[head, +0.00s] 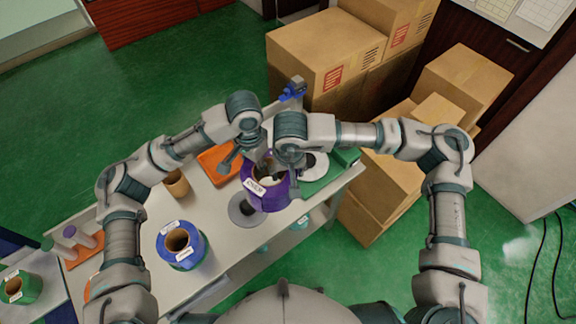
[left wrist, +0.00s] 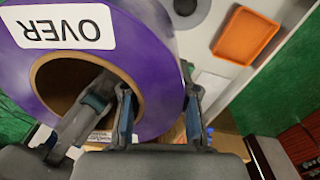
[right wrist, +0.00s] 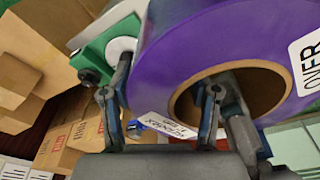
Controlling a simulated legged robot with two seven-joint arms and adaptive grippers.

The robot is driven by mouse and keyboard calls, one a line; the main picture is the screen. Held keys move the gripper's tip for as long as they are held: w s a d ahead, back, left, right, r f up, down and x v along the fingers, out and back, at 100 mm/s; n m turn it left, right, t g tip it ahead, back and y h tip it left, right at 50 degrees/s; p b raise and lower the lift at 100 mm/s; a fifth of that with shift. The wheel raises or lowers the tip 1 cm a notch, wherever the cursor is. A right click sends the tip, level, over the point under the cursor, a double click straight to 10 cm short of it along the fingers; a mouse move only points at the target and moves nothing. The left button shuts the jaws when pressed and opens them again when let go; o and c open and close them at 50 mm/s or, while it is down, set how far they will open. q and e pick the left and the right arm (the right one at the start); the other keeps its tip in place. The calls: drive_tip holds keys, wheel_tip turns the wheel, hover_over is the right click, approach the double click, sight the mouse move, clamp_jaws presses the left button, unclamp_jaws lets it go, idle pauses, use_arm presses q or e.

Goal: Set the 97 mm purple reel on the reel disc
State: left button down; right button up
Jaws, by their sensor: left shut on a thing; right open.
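The purple reel (head: 262,194) with a white "OVER" label and a brown core is held up over the table. My left gripper (head: 246,160) is shut on its wall; in the left wrist view the reel (left wrist: 165,70) shows fingers reaching into the core. My right gripper (head: 285,172) is open at the reel's other side; in the right wrist view its fingers straddle the reel's wall (right wrist: 165,80). A grey disc (head: 238,212) lies flat on the table, partly hidden by the reel. A pale disc (head: 318,165) sits by the green machine (head: 322,180); I cannot tell which is the reel disc.
A blue reel (head: 197,252) stands on the table (head: 150,211) at the front left. An orange tray (head: 212,158) and a brown core (head: 176,183) are farther back. Stacked cardboard boxes (head: 318,45) stand behind and right. Bare tabletop lies left of the grey disc.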

use_arm(q)
drive_tip(key=shift+r, duration=0.1)
use_arm(e)
clamp_jaws()
use_arm(q)
drive_tip(key=c, duration=0.8)
unclamp_jaws()
use_arm(e)
drive_tip(key=shift+r, duration=0.1)
